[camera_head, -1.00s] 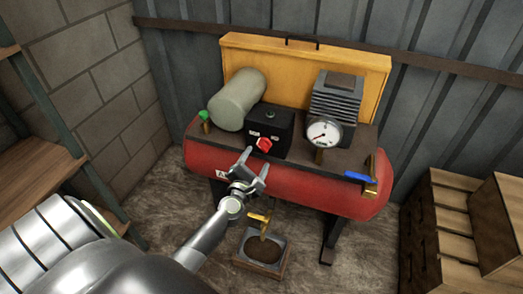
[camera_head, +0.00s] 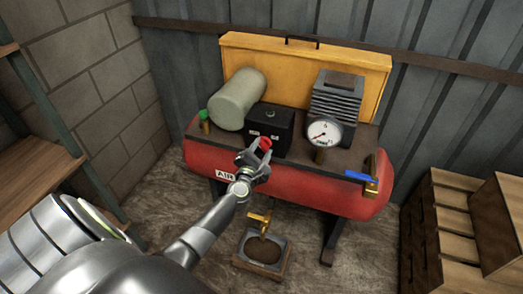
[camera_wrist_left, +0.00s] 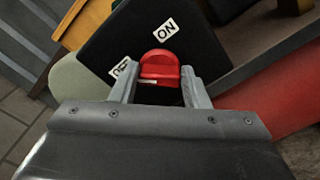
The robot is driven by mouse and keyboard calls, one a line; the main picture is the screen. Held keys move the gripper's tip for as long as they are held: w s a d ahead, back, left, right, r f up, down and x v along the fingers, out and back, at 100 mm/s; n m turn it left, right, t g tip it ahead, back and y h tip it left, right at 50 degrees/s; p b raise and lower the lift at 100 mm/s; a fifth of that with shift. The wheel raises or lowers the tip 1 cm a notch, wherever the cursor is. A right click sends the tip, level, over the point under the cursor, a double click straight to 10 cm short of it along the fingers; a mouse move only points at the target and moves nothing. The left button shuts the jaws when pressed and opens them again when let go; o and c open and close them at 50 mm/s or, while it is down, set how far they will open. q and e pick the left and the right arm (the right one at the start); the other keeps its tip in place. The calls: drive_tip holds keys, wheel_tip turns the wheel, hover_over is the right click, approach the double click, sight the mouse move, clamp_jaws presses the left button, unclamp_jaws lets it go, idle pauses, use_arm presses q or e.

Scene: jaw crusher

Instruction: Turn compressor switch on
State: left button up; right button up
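The compressor switch is a red knob (camera_head: 265,143) on the front of a black box (camera_head: 281,131) on the compressor. In the left wrist view the knob (camera_wrist_left: 159,66) sits at the fingertips, with the ON label (camera_wrist_left: 165,28) above it and the OFF label (camera_wrist_left: 121,68) to its left. My left gripper (camera_head: 256,154) is open, its fingers on either side of the knob's lower part. A slight gap seems to remain on each side; contact is unclear. The knob's lower side is partly hidden in the head view. My right gripper is not in view.
The red tank (camera_head: 320,190) carries a round gauge (camera_head: 323,133), a grey-green cylinder (camera_head: 237,99) and a blue-handled valve (camera_head: 362,177). A brass drain valve (camera_head: 259,221) hangs above a floor tray (camera_head: 243,263). Wooden crates (camera_head: 440,225) stand at right, a shelf (camera_head: 35,165) at left.

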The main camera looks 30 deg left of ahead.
use_arm(q)
drive_tip(key=shift+c, duration=0.9)
